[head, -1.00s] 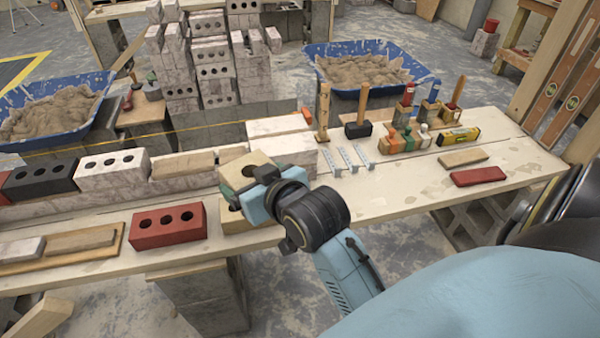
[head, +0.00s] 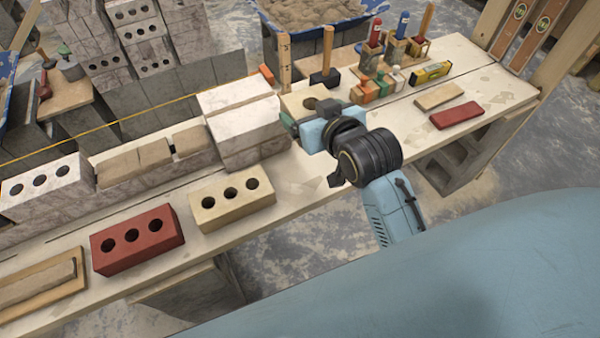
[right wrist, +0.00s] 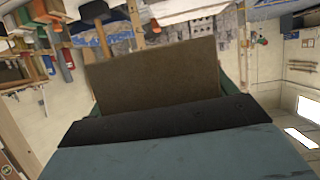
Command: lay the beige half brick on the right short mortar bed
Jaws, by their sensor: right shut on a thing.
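The right short mortar bed (head: 188,140) is a brown patch on the low wall, left of the white stack and apart from the half brick. A longer mortar bed (head: 130,162) lies left of it. My left gripper is not in view.
The white block stack (head: 245,125) stands between the half brick and the short bed. A full beige brick (head: 232,197) and a red brick (head: 137,240) lie in front of the wall. A hammer (head: 325,72) and spirit level (head: 431,72) are behind and right.

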